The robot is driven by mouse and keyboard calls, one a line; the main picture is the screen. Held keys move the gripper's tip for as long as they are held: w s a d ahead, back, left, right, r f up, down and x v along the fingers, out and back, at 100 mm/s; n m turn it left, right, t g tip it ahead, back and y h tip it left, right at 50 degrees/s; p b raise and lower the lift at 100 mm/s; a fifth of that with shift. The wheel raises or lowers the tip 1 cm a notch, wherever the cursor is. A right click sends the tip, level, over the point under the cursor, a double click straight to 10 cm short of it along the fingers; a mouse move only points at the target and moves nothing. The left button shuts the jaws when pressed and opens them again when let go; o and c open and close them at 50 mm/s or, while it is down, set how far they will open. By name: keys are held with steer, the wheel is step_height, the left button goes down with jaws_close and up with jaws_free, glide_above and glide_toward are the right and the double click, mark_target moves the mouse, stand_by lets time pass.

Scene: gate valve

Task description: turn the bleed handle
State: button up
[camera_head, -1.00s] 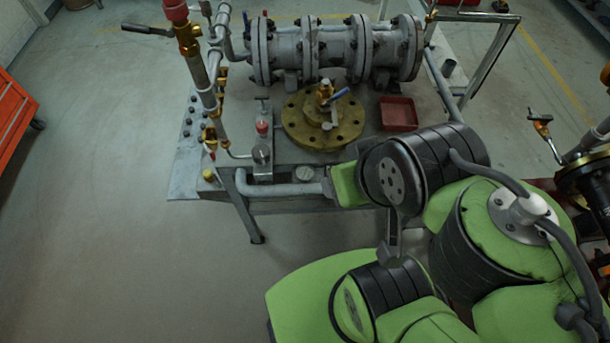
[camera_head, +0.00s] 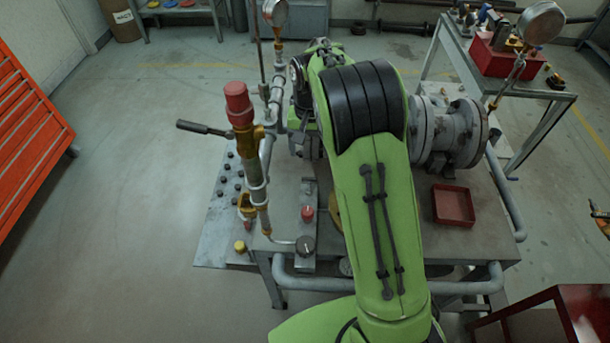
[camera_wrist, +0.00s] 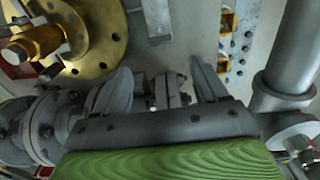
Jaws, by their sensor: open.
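My gripper (camera_wrist: 160,88) is open in the wrist view, its two grey fingers apart. Grey flange bolts show between and beyond the fingers; nothing is clearly held. In the head view my arm hides most of the brass flange, and my fingertips are not clear there. A black lever handle (camera_head: 204,128) sticks out to the left from the red-capped pipe (camera_head: 238,105). The brass flange (camera_wrist: 100,40) with its brass fitting (camera_wrist: 35,42) is at the upper left in the wrist view. I cannot tell which lever is the bleed handle.
The flanged grey pipe (camera_head: 455,130) runs behind my arm. A red tray (camera_head: 453,205) lies on the bench to the right. A pressure gauge (camera_head: 275,12) stands at the back. An orange cabinet (camera_head: 25,130) is at the far left, with clear floor before it.

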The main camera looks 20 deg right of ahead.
mark_target(309, 178)
step_height(309, 178, down, 15)
steer(key=shift+r+b, duration=0.15)
steer(key=shift+b, duration=1.1)
steer(key=c, duration=1.1)
steer(key=shift+o, duration=0.2)
